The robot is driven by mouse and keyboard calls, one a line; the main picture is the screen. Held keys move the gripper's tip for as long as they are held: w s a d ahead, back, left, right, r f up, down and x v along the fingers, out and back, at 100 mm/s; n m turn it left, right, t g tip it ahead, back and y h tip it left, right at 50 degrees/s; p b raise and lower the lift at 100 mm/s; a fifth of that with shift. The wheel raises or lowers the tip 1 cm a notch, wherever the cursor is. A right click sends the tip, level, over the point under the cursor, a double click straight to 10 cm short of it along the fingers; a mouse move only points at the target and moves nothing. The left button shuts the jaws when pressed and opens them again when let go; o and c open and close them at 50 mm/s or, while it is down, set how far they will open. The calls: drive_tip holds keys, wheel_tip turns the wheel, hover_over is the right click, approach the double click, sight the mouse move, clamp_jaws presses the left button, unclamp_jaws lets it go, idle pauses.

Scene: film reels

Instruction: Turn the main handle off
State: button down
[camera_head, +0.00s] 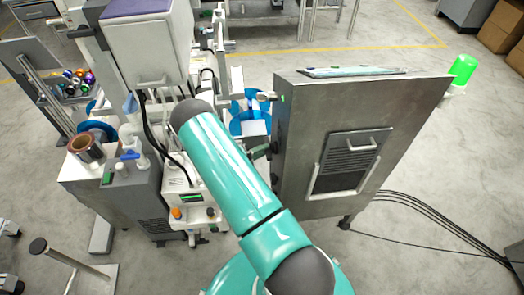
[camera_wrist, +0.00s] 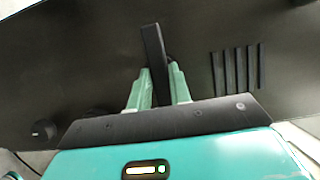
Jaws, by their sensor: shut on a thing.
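The main handle (camera_wrist: 153,42) is a dark, flat lever on a dark panel (camera_wrist: 90,60) in the wrist view. It stands nearly upright, leaning slightly left at the top. My gripper (camera_wrist: 159,75) has its two green fingers on either side of the lever's lower part, shut on it. The lever's base is hidden by my gripper. In the head view, my gripper (camera_head: 262,150) is at the left side of a grey metal cabinet (camera_head: 300,112). The handle cannot be made out clearly there.
Vent slots (camera_wrist: 236,68) lie right of the handle and a dark round knob (camera_wrist: 44,130) lies lower left. A green lamp (camera_head: 463,68) is lit at the cabinet's right. A machine with reels (camera_head: 86,148) stands left. Cables (camera_head: 425,222) run across the floor at right.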

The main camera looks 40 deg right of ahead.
drive_tip(key=shift+m, duration=0.3)
drive_tip(key=shift+w+d+f+m+g+h, duration=0.15)
drive_tip(key=shift+m+g, duration=1.3)
drive_tip(key=shift+m, duration=2.2)
drive_tip(key=shift+w+f+m+g+h, duration=0.15)
drive_tip(key=shift+m+g, duration=1.35)
drive_tip(key=shift+m, duration=2.1)
drive_tip(key=shift+w+d+f+m+g+h, duration=0.15)
drive_tip(key=shift+m+g, duration=1.3)
drive_tip(key=shift+m, duration=2.2)
drive_tip(key=shift+s, duration=0.1)
drive_tip(key=c, duration=1.3)
unclamp_jaws()
